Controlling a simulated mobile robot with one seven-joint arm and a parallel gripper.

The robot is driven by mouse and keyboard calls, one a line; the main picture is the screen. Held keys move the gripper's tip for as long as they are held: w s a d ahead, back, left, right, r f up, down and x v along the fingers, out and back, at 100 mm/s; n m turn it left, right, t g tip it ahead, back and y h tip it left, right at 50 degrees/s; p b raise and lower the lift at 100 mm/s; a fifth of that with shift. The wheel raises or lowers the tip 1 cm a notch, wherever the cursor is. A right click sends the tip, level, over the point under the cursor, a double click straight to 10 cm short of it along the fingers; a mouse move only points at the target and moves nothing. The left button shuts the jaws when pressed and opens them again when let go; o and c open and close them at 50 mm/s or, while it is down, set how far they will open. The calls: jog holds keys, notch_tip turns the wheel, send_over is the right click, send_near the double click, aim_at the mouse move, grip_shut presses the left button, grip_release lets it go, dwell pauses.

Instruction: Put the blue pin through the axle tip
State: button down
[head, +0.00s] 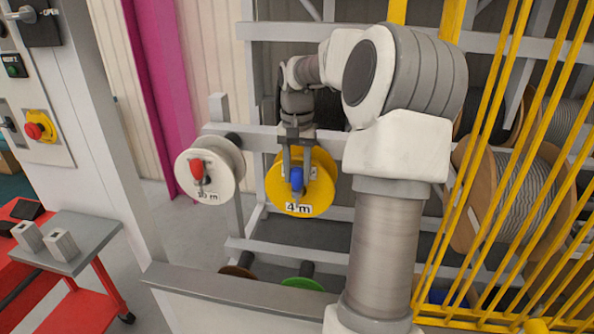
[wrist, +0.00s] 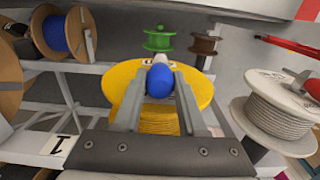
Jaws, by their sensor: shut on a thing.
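My gripper (head: 297,172) is in front of the yellow reel marked 4 m (head: 316,196). Its two fingers are shut on the blue pin (head: 297,181), whose rounded blue head shows between them. In the wrist view the blue pin (wrist: 159,82) sits between the fingertips, with the yellow reel (wrist: 122,76) right behind and around it. The axle tip is hidden behind the pin and fingers, so I cannot tell whether the pin is in it.
A white reel marked 10 m (head: 225,168) with a red pin (head: 198,172) hangs to the left. Green (head: 302,284) and brown (head: 238,272) reels are lower down. Yellow bars (head: 480,150) stand close on the right. A red trolley (head: 75,300) is at lower left.

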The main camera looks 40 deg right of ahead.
jog(key=shift+c, duration=2)
grip_release()
notch_tip(320, 180, up, 18)
jog(key=p, duration=0.4)
jog(key=shift+f, duration=0.25)
jog(key=shift+a, duration=0.1)
